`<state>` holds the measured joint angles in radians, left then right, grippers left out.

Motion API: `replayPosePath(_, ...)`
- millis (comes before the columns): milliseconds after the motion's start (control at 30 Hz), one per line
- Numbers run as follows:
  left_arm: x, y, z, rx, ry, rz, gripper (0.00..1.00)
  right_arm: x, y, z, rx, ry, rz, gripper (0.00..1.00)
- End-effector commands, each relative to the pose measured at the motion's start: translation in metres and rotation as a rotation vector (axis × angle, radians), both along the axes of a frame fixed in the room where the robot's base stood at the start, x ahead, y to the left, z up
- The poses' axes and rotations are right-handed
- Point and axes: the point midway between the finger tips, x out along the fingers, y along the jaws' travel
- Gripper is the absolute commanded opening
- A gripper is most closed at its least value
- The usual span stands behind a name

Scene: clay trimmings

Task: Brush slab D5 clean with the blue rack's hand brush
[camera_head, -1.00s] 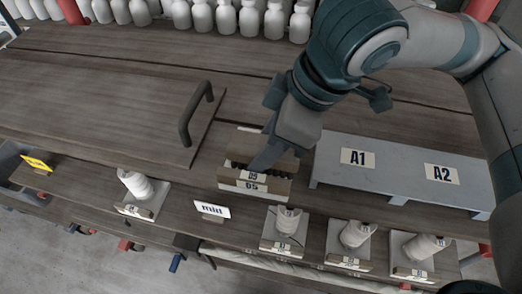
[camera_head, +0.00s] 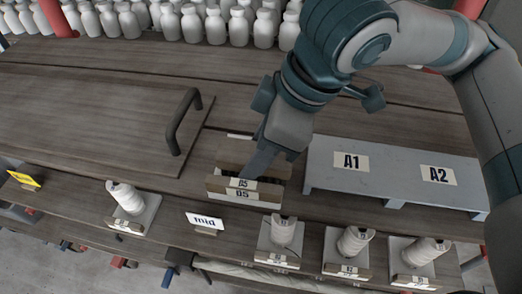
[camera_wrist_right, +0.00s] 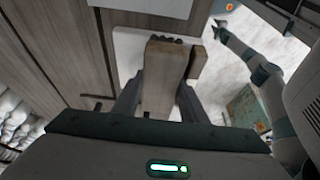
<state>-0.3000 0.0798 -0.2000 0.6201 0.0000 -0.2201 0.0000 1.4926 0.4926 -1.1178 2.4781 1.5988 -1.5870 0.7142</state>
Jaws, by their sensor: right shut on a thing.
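Slab D5 (camera_head: 243,194) sits in the middle of the table near its front edge, with two D5 labels on its front. Dark crumb-like or bristle-like bits show behind the front labels. My right gripper (camera_head: 255,170) reaches down over it and is shut on a brown wooden piece, taken as the hand brush (camera_wrist_right: 160,80), with dark tips at its far end. The brush lies low over the slab. Whether its bristles touch the slab cannot be told. The fingers hide part of the slab. The left gripper is not in view.
A grey raised stand (camera_head: 390,175) marked A1 and A2 is just right of the slab. A board with a dark handle (camera_head: 183,122) lies left. White spools on small bases, such as one (camera_head: 282,230), line the front. A "mid" sign (camera_head: 205,220) stands between them. White bottles (camera_head: 190,25) line the back.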

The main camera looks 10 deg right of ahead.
Motion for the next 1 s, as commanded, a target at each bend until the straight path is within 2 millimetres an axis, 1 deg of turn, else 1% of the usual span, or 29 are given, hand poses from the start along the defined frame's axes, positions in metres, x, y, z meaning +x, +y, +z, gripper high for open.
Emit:
replayPosePath(100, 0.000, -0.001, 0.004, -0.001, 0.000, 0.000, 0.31, 0.002, 0.009, 0.001, 0.000, 0.003, 0.002, 0.21)
replayPosePath(233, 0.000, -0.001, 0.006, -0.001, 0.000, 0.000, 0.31, 0.005, 0.016, 0.002, 0.001, 0.001, 0.000, 0.21)
replayPosePath(733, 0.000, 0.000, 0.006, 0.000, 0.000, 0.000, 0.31, 0.007, 0.020, 0.002, 0.002, -0.001, 0.000, 0.21)
replayPosePath(1000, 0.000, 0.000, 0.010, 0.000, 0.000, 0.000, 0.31, 0.011, 0.036, 0.002, 0.003, -0.001, 0.000, 0.21)
